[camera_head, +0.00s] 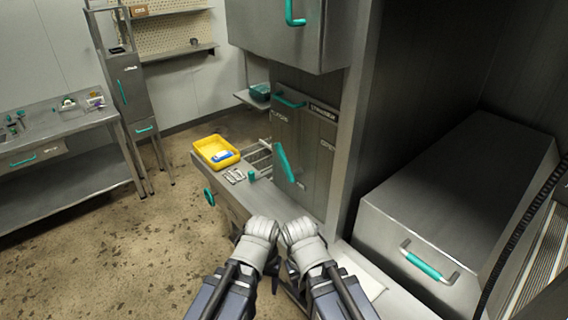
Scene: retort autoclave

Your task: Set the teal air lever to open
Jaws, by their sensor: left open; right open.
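A slanted teal lever (285,162) is on the front of a grey steel panel (316,150), its upper end leaning left. Small labels sit around it, too small to read. I cannot tell which label it points at. My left gripper (273,278) and my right gripper (293,274) are side by side at the bottom middle, below and in front of the panel. They are mostly hidden behind my own wrists, and only dark finger parts show. Both are open, apart from the lever, and nothing shows in them.
A teal bar handle (290,102) is above the lever. A yellow tray (202,146) and a teal knob (209,196) are left of it, at a steel bench. A large steel box with a teal handle (424,264) stands at right. The floor at left is clear.

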